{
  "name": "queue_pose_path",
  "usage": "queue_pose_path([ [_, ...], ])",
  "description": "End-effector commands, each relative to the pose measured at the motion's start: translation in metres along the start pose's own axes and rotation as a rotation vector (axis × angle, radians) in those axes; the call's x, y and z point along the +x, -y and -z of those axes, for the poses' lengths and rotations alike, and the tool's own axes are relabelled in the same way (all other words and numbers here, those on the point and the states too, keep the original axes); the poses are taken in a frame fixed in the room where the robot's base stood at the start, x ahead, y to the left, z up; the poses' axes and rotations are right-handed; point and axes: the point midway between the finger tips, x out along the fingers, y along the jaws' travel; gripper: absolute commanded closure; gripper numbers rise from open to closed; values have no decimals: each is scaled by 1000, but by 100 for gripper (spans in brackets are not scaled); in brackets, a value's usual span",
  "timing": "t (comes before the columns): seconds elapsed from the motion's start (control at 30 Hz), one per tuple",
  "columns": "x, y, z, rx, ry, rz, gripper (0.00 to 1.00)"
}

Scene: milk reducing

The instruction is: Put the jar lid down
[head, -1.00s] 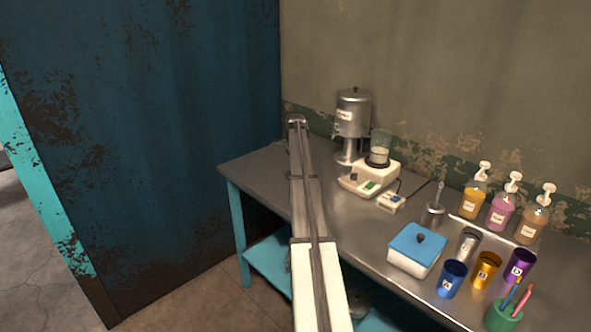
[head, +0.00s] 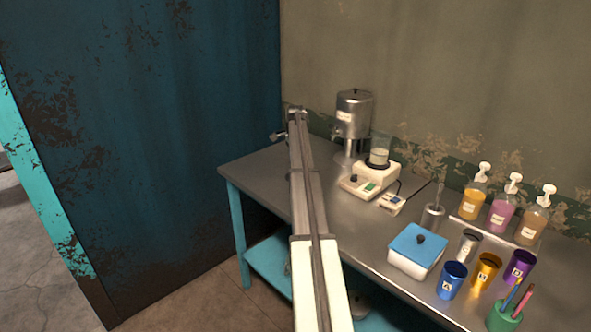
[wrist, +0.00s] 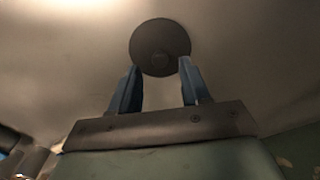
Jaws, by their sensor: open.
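The jar lid (wrist: 160,38), a dark round disc with a small knob in its middle, shows at the top centre of the wrist view against a plain grey surface. My gripper (wrist: 159,63) is open, with its two blue fingers apart. Its fingertips are at the lower left and lower right of the lid in that view; I cannot tell whether they touch it. In the head view my arm hides the lid, and the fingers cannot be made out.
On the metal table (head: 262,168), a steel dispenser (head: 352,125) and a white device with a beaker (head: 377,178) stand right of my arm. Nearer are a blue-lidded box (head: 417,251), labelled cups and pump bottles (head: 503,212). The table's left end looks clear.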

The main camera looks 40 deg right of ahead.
Motion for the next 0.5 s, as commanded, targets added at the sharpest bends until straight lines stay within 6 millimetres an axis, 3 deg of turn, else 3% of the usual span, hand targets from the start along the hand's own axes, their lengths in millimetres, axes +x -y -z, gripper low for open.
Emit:
queue_pose_path([
  [0.2,-42,1,0,0,-1,2,53],
  [0.5,-75,0,0,0,0,0,53],
])
